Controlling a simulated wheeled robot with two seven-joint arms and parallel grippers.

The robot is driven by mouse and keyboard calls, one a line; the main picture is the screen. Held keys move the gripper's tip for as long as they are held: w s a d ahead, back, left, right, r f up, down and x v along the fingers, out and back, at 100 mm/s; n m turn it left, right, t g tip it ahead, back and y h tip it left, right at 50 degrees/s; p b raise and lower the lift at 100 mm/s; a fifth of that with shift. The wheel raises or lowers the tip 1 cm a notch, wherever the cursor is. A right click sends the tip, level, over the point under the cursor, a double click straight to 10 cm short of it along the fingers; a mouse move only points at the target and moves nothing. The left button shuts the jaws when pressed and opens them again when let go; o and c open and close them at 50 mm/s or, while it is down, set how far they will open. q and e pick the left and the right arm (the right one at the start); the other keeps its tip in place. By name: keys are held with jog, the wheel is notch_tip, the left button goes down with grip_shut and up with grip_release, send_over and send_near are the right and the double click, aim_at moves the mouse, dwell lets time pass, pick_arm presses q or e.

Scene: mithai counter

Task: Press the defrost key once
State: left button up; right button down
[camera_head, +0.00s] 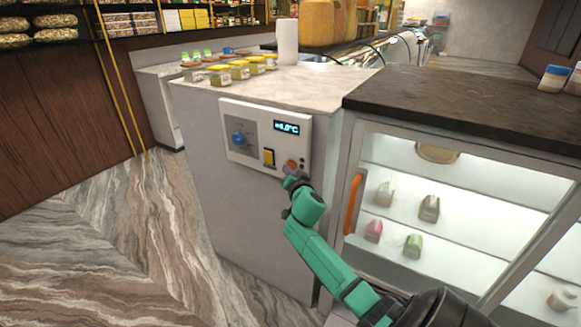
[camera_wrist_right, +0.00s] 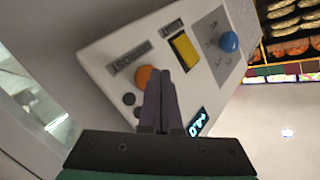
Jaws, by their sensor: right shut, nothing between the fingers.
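The white control panel (camera_head: 234,113) is on the side of the grey cabinet. It carries a blue knob (camera_head: 238,138), a yellow switch (camera_head: 269,157), a lit display (camera_head: 286,128) and a round orange key (camera_head: 291,165). In the right wrist view the orange key (camera_wrist_right: 144,76) is beside a dark label (camera_wrist_right: 129,58) that seems to end in "OST", and two small dark buttons (camera_wrist_right: 128,99) are near it. My right gripper (camera_wrist_right: 162,74) is shut and empty, its tips beside the orange key and partly covering it. I cannot tell whether they touch. My left gripper is out of view.
A glass-fronted display case (camera_head: 440,155) with an orange handle (camera_head: 353,203) stands right of the panel. Yellow-lidded jars (camera_head: 240,70) and a white cylinder (camera_head: 288,42) stand on the counter top (camera_head: 318,82). The floor on the left is clear.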

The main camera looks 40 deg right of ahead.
jog(key=shift+w+d, duration=0.15)
jog(key=shift+d, duration=0.25)
dwell(0.4)
jog(key=shift+s+a, duration=0.3)
jog(key=shift+a, duration=0.5)
jog(key=a, duration=0.2)
jog(key=s+a, duration=0.1)
jog(key=a, duration=0.1)
jog(key=shift+s+a, duration=0.2)
jog(key=shift+a, duration=0.2)
jog(key=shift+f, duration=0.1)
dwell(0.5)
